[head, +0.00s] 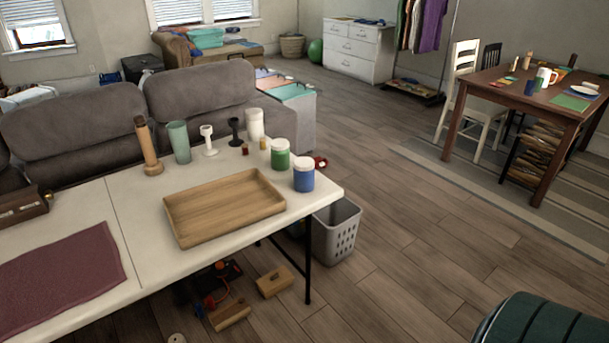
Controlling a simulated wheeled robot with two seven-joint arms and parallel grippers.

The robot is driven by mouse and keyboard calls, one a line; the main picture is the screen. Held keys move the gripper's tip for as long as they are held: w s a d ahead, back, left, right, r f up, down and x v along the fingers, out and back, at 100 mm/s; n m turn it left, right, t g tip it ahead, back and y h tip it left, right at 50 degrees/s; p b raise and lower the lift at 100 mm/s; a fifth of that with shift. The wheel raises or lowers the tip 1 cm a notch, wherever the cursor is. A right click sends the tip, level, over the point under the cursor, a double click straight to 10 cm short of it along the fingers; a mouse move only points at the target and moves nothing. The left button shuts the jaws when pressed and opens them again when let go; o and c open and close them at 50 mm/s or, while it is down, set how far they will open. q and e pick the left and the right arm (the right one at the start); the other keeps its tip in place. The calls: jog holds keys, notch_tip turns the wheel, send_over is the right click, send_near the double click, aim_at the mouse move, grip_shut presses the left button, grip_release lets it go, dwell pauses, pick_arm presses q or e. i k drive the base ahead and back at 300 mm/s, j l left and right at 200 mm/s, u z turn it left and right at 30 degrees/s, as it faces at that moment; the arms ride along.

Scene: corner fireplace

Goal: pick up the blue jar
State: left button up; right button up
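The blue jar (304,175) has a white lid and stands upright near the right corner of the white table (145,270). A green jar (280,155) with a white lid stands just behind it, to its left. A wooden tray (222,238) lies to the left of the blue jar, close to it. Neither of my grippers shows in the head view.
Behind the tray stand a wooden grinder (148,148), a greenish tumbler (179,142), a white holder (208,140), a black holder (234,131) and a white canister (255,124). A grey basket (336,231) is on the floor beside the table.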

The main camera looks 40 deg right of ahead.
aim_at(303, 181)
jog(key=i+l+u, duration=0.35)
jog(key=l, duration=2.1)
jog(key=l+u, duration=0.3)
jog(key=l, duration=2.15)
